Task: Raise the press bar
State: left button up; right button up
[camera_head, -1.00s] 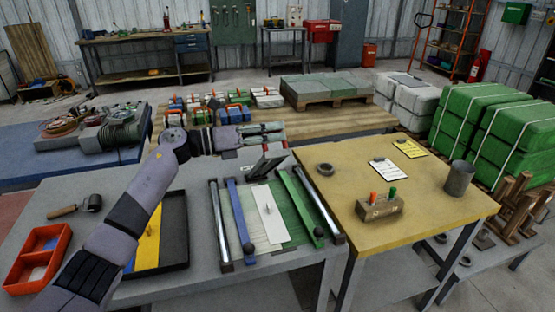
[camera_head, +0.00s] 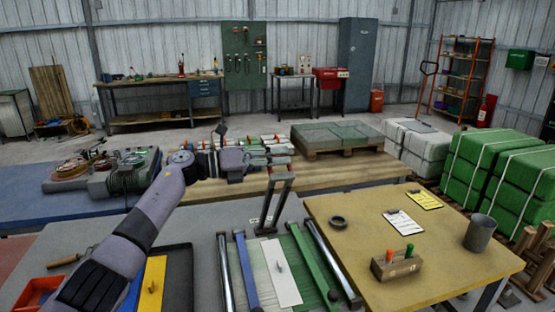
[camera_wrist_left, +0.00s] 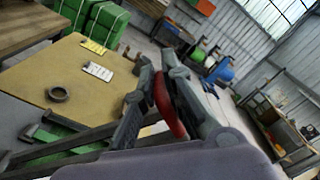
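The press bar (camera_head: 266,208) is a dark frame with two side arms. It stands steeply raised at the back of the press bed, over the white strip (camera_head: 281,272) and the green sheet. My left gripper (camera_head: 272,160) is at the upper end of the frame. In the left wrist view its fingers (camera_wrist_left: 158,75) close around a red grip (camera_wrist_left: 168,105), and the dark side arms run up to it. The fingertips are hard to make out in the head view. My right gripper is not in view.
Blue (camera_head: 245,270) and green (camera_head: 314,265) rails flank the bed. A yellow-topped table (camera_head: 400,240) at right holds a ring (camera_head: 338,221), a wooden block (camera_head: 396,266) and a metal cup (camera_head: 479,233). A black tray (camera_head: 180,275) lies left. Several colourful packs lie behind the gripper.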

pick_arm(q)
jog(key=o, duration=0.5)
jog(key=v, duration=1.2)
